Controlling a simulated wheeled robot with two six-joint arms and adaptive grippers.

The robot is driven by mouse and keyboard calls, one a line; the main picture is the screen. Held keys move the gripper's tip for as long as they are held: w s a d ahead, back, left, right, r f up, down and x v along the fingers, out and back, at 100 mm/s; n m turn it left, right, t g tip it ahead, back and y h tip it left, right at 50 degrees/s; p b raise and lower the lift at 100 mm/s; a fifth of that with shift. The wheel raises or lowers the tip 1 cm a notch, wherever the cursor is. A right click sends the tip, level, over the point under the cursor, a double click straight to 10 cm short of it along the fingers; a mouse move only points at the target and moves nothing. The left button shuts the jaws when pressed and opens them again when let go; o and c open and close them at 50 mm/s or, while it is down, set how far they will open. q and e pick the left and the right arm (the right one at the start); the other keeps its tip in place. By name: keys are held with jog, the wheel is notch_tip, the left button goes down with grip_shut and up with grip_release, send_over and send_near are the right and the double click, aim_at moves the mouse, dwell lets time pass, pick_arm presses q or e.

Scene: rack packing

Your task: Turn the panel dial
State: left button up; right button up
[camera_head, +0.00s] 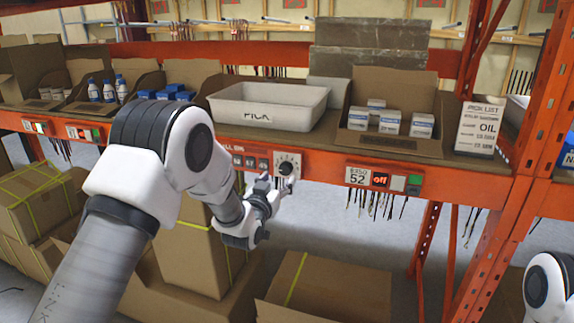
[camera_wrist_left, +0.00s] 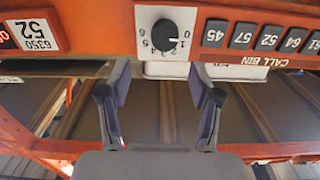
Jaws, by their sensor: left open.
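The panel dial is a black round knob (camera_head: 286,168) on a white square plate on the orange shelf beam. In the left wrist view the knob (camera_wrist_left: 164,35) shows large, ringed by small numbers from 0 to 6. Its exact setting is hard to tell. My left gripper (camera_head: 274,186) is just in front of and below the dial in the head view. In the left wrist view its two fingers (camera_wrist_left: 160,80) are apart and empty, with the knob between and beyond their tips, seemingly untouched. My right gripper is out of view.
A row of numbered CALL BIN buttons (camera_wrist_left: 268,38) sits beside the dial. A white PICK tray (camera_head: 262,116) stands above. Cardboard boxes (camera_head: 325,290) stand below.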

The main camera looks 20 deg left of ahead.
aim_at(284, 169)
pick_arm(q)
jog(key=w+p, duration=0.1)
jog(key=w, duration=0.1)
jog(key=w+a, duration=0.1)
jog(key=w, duration=0.1)
jog(key=shift+a+f+p, duration=0.1)
jog(key=shift+a+p, duration=0.05)
jog(key=shift+p, duration=0.25)
jog(key=shift+w+d+p, duration=0.25)
jog(key=shift+w, duration=0.35)
jog(key=shift+w+d+p, duration=0.2)
jog(key=shift+w, duration=0.4)
jog(key=shift+w+d, duration=0.1)
jog(key=shift+d, duration=0.15)
jog(key=shift+a+f, duration=0.1)
jog(key=shift+a, duration=0.2)
jog(key=shift+c, duration=1)
jog(key=shift+a+f, duration=0.1)
jog(key=c, duration=0.9)
